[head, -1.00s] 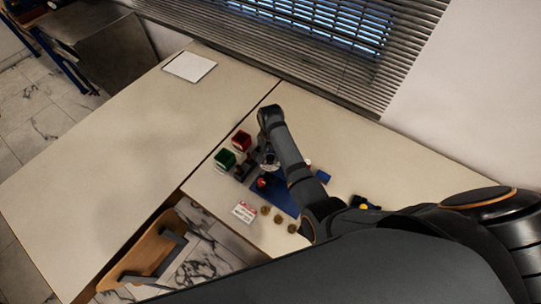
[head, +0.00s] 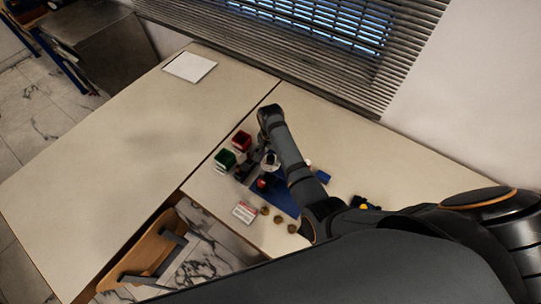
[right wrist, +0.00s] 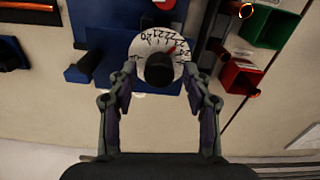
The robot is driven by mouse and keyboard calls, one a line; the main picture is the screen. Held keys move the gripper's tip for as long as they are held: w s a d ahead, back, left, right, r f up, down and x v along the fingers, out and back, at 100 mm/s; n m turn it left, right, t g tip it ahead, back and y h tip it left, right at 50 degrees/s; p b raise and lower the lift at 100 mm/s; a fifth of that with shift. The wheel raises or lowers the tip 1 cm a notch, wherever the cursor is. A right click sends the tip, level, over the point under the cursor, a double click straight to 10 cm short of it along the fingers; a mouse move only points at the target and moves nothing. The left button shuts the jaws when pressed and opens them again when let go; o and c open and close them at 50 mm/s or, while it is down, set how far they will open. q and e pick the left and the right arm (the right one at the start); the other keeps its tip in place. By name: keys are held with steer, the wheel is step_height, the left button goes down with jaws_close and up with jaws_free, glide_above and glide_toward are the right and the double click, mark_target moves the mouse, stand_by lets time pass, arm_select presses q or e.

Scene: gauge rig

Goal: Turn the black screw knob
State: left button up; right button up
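The black screw knob (right wrist: 159,70) sits in front of the white numbered dial (right wrist: 150,42) in the right wrist view. A red pointer mark shows beside the knob on the dial. My right gripper (right wrist: 160,84) is open, with one finger on each side of the knob and a visible gap to it on both sides. In the head view the white dial (head: 270,161) shows beside my right arm, on the blue rig plate (head: 282,198); the knob is too small to make out there. My left gripper is not in view.
A red bin (head: 242,140) and a green bin (head: 226,160) stand left of the rig. A white-and-red card (head: 245,212) and several small brass-coloured discs (head: 278,219) lie in front. A blue block (head: 322,176) lies at right. The left table (head: 120,150) is mostly clear.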

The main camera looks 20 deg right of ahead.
mark_target(270, 157)
step_height(270, 157, up, 7)
steer(key=shift+r, duration=0.2)
stand_by(0.5)
stand_by(0.3)
